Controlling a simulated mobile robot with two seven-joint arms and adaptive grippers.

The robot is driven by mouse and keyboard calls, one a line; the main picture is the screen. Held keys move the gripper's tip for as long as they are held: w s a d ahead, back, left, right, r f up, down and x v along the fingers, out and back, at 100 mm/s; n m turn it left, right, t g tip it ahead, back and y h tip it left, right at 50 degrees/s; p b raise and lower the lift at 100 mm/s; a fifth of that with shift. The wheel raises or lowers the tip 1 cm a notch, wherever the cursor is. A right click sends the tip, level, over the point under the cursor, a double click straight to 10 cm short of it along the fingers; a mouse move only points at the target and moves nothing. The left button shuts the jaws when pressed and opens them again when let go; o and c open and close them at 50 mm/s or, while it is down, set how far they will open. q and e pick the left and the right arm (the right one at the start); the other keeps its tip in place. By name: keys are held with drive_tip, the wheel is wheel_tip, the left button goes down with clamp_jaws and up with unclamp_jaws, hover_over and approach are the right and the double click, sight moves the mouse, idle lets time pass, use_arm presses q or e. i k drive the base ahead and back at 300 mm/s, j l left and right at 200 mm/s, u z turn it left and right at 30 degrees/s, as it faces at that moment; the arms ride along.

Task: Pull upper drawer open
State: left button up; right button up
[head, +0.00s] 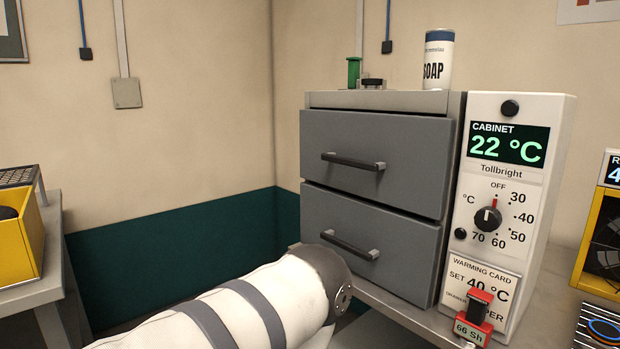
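The grey cabinet (380,99) stands on a bench at the right of the head view, with two drawers one above the other. The upper drawer (375,140) has a dark bar handle (353,162) across its front. It looks shut, its front slightly proud of the case. The lower drawer (375,235) also looks shut and has a similar handle (349,245). A white arm link of mine with dark bands crosses the bottom, its dark joint in front of the lower drawer's lower left corner. Neither gripper is in view, and nothing touches the upper handle.
A soap can (438,60), a green item (353,73) and a small dark item (372,83) stand on the cabinet. A control panel reading 22 °C (508,146) adjoins it on the right. A red clamp-like item (475,320) is at its foot. A yellow bin (22,250) sits far left.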

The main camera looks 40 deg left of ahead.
sight(401, 161)
drive_tip(key=u, duration=1)
